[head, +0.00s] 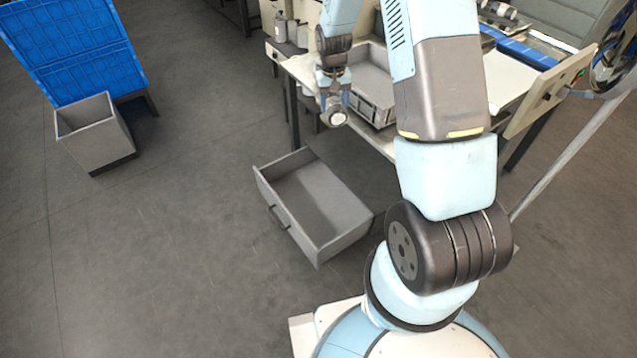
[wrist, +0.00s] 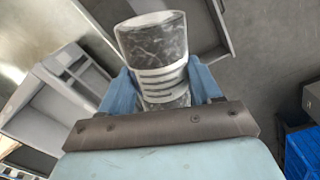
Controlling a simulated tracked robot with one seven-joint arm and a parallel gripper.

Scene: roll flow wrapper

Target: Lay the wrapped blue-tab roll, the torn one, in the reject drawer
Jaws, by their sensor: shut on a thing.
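My gripper (head: 333,88) is shut on a roll (head: 335,118), held in the air by the table's near left corner. In the wrist view the roll (wrist: 155,45) stands between the two light blue fingers (wrist: 162,88). It has a dark marbled surface, a pale rim at its far end and a white band with dark stripes. I cannot make out a blue tab or a tear. The grey reject drawer (head: 348,241) is pulled open and looks empty, below and in front of the table. In the wrist view a grey drawer wall (wrist: 215,25) shows beyond the roll.
A grey tray (head: 372,112) stands on the white table (head: 505,85), with bottles (head: 281,28) at its left end. A grey bin (head: 92,130) and a blue crate (head: 75,55) stand at the far left. The floor between bin and drawer is clear.

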